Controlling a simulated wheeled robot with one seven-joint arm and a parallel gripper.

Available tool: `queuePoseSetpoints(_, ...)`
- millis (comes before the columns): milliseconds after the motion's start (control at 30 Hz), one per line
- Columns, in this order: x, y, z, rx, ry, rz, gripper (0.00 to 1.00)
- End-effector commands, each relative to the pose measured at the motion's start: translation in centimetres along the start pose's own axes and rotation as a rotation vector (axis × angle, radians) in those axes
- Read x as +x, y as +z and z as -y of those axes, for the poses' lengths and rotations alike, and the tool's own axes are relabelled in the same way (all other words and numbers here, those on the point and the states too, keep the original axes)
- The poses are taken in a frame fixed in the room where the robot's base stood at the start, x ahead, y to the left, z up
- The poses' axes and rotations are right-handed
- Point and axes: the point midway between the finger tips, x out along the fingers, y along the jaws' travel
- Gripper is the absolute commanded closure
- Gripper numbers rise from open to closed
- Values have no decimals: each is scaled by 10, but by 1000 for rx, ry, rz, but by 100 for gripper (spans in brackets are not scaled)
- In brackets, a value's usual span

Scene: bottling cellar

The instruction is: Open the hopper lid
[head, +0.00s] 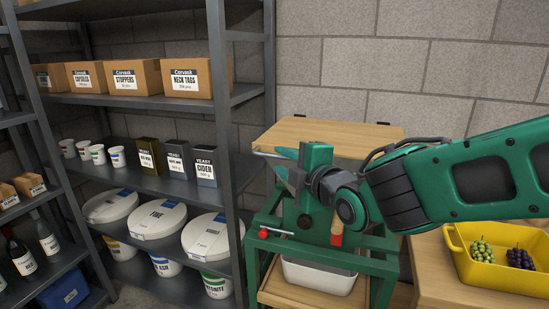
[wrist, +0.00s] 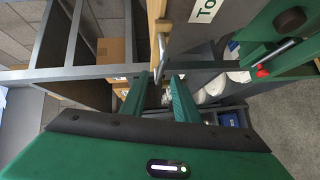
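The hopper is a green machine (head: 305,215) with a flat wooden lid (head: 335,133) on top, lying level and looking closed, with dark hinges along its back edge. My gripper (head: 281,166) is at the lid's front edge, its fingers pointing left. In the wrist view, my gripper (wrist: 159,76) has its two green fingers apart with a gap between them. The wooden lid edge (wrist: 156,22) and a thin metal handle (wrist: 160,56) show just past the fingertips. I cannot tell whether the handle lies between the fingers. My wrist hides part of the hopper front.
A grey shelf rack (head: 150,100) with boxes, cups and lidded tubs stands close on the left. A yellow crate (head: 496,262) with grapes sits on a wooden table at right. A white bin (head: 318,277) is under the hopper. A block wall is behind.

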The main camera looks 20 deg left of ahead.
Motion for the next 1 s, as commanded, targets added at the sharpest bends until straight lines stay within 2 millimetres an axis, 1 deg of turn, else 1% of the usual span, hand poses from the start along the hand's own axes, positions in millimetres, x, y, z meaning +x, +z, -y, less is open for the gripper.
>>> queuePoseSetpoints(33,10,0,1,1,-2,0,72)
queuePoseSetpoints(100,22,1,1,0,-1,1,72)
queuePoseSetpoints(200,36,1,1,0,-2,2,72)
queuePoseSetpoints(333,50,1,1,1,-2,1,72)
queuePoseSetpoints(500,58,1,0,1,-1,1,72)
queuePoseSetpoints(767,59,1,0,1,-1,1,72)
queuePoseSetpoints(800,59,1,0,1,-1,1,77)
queuePoseSetpoints(867,59,1,0,1,-1,1,91)
queuePoseSetpoints(900,59,1,0,1,-1,1,100)
queuePoseSetpoints(1000,59,1,0,1,-1,1,100)
